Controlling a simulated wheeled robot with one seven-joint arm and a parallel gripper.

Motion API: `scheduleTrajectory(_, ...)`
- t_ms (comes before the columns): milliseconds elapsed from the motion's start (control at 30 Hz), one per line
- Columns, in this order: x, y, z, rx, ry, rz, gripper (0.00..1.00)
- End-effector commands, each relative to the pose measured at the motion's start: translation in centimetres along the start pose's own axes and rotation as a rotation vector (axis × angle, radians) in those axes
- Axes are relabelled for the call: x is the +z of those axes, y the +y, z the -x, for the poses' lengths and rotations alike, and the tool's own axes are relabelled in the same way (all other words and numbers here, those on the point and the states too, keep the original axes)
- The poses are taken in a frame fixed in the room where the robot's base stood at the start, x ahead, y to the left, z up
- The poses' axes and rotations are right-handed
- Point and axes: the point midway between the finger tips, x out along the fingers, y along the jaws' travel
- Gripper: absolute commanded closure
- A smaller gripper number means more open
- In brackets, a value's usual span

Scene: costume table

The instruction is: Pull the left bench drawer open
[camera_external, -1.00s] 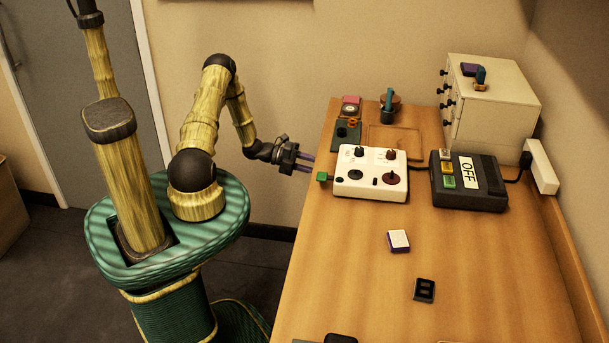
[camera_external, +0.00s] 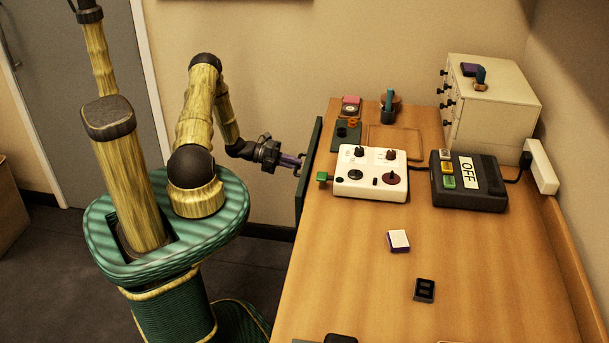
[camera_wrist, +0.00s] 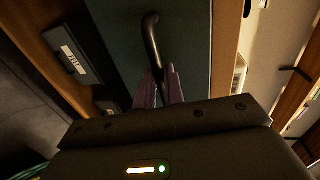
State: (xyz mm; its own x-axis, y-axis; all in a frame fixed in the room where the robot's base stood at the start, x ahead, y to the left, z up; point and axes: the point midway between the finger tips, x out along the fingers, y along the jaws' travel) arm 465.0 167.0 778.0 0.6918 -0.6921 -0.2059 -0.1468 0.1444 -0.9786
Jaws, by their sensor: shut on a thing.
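The left bench drawer shows a dark green front (camera_external: 311,160) that stands out past the bench's left edge, so it is partly open. The same green front (camera_wrist: 185,50) fills the middle of the wrist view, with a black bar handle (camera_wrist: 151,38) on it. My gripper (camera_external: 299,162) is at the drawer front, outside the bench. In the wrist view my gripper's purple fingers (camera_wrist: 161,88) are shut on the handle's near end. The drawer's inside is hidden in both views.
The wooden bench (camera_external: 340,270) carries a white control box (camera_external: 371,184), a black box marked OFF (camera_external: 480,195) and a small drawer cabinet (camera_external: 495,115). Another dark front with a white label (camera_wrist: 75,60) shows at left in the wrist view.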

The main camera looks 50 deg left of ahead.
Motion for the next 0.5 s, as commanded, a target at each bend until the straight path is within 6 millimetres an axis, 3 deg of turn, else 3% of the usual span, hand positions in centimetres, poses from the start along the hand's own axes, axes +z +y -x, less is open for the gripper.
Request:
scheduleTrajectory(300,0.0,1.8,8.5,0.004,-0.005,0.002,1.0)
scheduleTrajectory(500,0.0,2.9,13.1,0.004,-0.004,0.001,1.0)
